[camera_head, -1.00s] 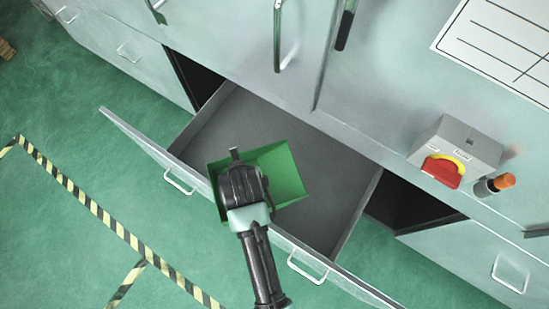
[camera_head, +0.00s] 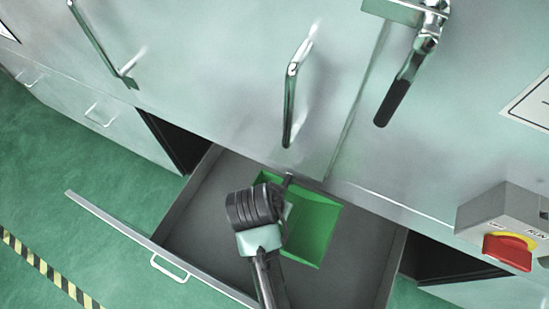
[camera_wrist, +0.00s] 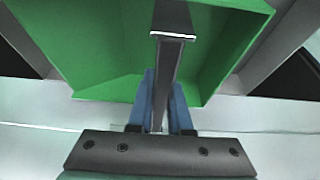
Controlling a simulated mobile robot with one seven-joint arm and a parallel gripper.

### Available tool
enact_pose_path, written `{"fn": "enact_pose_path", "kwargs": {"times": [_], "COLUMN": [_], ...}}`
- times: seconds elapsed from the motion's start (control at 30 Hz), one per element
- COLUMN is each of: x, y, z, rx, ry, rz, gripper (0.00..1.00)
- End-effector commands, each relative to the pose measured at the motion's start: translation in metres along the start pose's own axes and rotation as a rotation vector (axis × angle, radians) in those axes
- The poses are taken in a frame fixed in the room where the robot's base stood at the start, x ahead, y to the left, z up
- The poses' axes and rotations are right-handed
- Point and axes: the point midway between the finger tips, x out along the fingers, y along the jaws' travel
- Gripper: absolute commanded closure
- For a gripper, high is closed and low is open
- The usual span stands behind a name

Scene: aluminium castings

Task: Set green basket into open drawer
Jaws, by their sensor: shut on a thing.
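The green basket (camera_head: 318,227) shows in the head view over the back part of the open drawer (camera_head: 356,268), close to the cabinet front. My gripper (camera_head: 286,186) is over the basket's upper left side and partly hides it. In the wrist view, the gripper's blue fingers (camera_wrist: 161,104) are shut on a dark upright bar at the green basket (camera_wrist: 85,45). The grey drawer interior shows bare around the basket. I cannot tell whether the basket touches the drawer floor.
The cabinet front (camera_head: 220,75) rises just behind the drawer, with a bar handle (camera_head: 291,105) and a black-gripped lever (camera_head: 400,90) sticking out. A red switch box (camera_head: 503,225) is at the right. The drawer's right part is clear.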

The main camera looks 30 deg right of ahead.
Motion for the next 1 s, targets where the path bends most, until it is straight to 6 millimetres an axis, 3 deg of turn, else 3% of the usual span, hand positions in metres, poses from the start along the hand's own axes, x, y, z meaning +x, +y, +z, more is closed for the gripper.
{"fn": "enact_pose_path", "kwargs": {"times": [0.03, 0.1, 0.33, 0.6, 0.83, 1.0], "x": [0.017, 0.025, 0.041, 0.083, 0.099, 0.122], "y": [0.000, 0.000, -0.001, 0.000, 0.000, 0.000], "z": [0.006, 0.010, 0.016, 0.034, 0.041, 0.050], "rx": [0.000, 0.000, -0.002, -0.002, -0.003, -0.003], "ry": [0.002, 0.002, 0.002, 0.001, 0.001, 0.001], "rz": [-0.001, -0.001, -0.002, -0.001, -0.001, -0.001], "gripper": [1.00, 1.00, 1.00, 1.00, 1.00, 1.00]}}
